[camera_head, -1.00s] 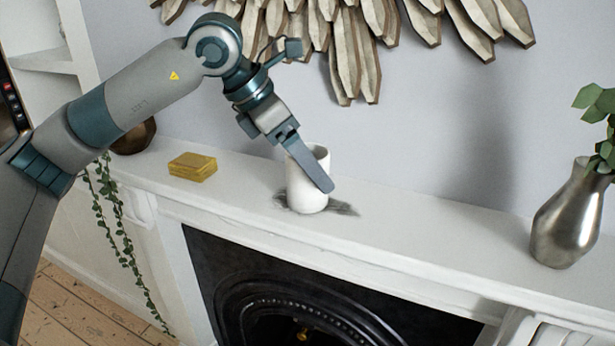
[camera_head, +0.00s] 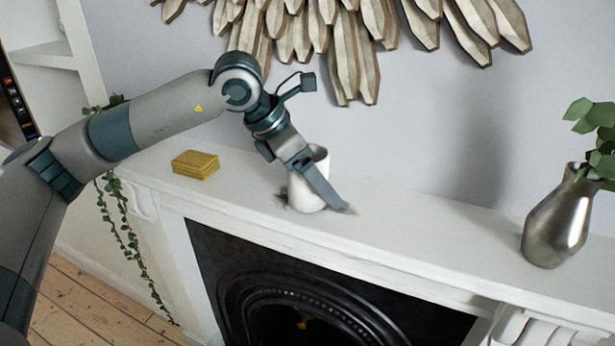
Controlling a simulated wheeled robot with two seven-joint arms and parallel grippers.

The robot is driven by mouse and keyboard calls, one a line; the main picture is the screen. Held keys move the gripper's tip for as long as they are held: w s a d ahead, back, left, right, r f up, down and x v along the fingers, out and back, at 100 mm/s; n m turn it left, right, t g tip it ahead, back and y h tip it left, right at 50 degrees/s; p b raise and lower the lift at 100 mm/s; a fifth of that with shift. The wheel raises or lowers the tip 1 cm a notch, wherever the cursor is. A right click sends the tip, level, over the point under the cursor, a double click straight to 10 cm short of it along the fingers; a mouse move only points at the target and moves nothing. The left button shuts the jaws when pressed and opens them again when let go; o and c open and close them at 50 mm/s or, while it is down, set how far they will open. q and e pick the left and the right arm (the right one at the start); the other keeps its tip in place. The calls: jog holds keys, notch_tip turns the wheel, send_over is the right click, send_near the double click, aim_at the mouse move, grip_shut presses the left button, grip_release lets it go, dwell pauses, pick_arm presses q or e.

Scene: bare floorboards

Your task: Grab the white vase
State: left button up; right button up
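The white vase (camera_head: 303,196) stands upright on the white mantel shelf (camera_head: 430,226) above the fireplace. My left gripper (camera_head: 326,192) reaches down to it from the upper left. One finger crosses in front of the vase, with its tip by the vase's lower right side. The other finger is hidden, so I cannot tell whether the gripper is closed on the vase or only around it. My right gripper is not in view.
A silver vase (camera_head: 558,225) with green leaves stands at the right. A wooden wall decoration (camera_head: 345,50) hangs above. The shelf between the two vases is clear.

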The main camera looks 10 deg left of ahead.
aim_at(319, 161)
pick_arm(q)
jog(key=c, duration=1.4)
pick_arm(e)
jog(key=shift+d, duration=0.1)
pick_arm(q)
jog(key=shift+r, duration=0.1)
